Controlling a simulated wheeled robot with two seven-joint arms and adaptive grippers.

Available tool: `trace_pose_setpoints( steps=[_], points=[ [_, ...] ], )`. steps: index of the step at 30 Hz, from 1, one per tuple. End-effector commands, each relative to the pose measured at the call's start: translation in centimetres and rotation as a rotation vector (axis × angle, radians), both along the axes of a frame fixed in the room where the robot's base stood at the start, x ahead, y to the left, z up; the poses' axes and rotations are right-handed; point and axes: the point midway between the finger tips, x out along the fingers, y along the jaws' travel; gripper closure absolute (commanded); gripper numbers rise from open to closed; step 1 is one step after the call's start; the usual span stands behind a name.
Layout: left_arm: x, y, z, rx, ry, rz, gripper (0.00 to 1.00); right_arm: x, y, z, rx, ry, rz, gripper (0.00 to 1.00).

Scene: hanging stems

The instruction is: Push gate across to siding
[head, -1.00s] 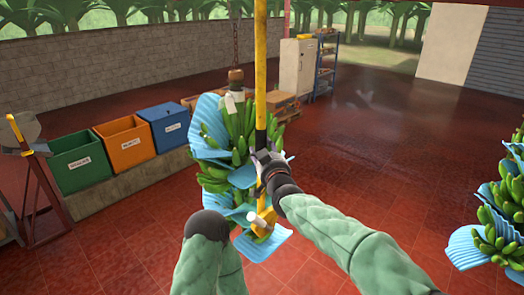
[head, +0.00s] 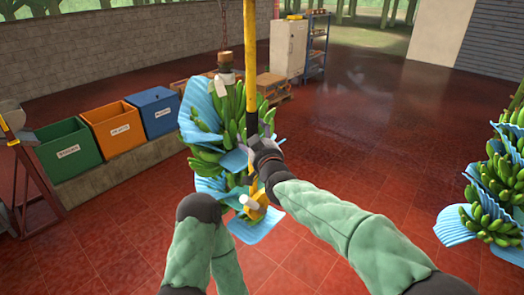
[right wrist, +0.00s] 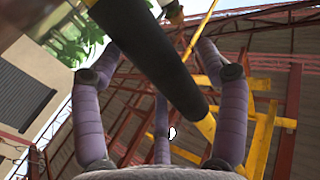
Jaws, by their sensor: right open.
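A yellow pole (head: 249,50) with a black grip section (head: 252,122) hangs upright in the head view, in front of a bunch of green bananas (head: 232,110). A yellow piece with a white end (head: 256,206) shows at its foot. Which part is the gate or the siding, I cannot tell. My right gripper (head: 262,157) is at the lower end of the black section. In the right wrist view, the black section (right wrist: 150,55) runs between the spread purple fingers (right wrist: 165,110), which are open around it. My left arm shows bent at bottom centre; its gripper is hidden.
Another banana bunch with blue sheets (head: 495,190) hangs at the right. Green (head: 68,150), orange (head: 113,130) and blue (head: 155,112) bins stand along a low wall at the left. A cabinet (head: 289,48) and a shelf stand at the back. The red tiled floor (head: 370,150) is open at centre right.

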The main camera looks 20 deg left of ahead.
Motion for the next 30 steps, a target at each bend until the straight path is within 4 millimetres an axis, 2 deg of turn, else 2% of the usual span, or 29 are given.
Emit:
trace_pose_setpoints(
  steps=[12,18,30],
  points=[
    [0.0,0.0,0.0,0.0,0.0,0.0,0.0,-5.0,-3.9,0.1,0.001,0.001,0.001,0.26],
    [0.0,0.0,0.0,0.0,0.0,0.0,0.0,-6.9,-5.3,0.0,0.001,0.001,0.001,0.26],
    [0.0,0.0,0.0,0.0,0.0,0.0,0.0,-7.9,-6.0,-0.1,-0.001,0.002,0.002,0.26]
  ],
)
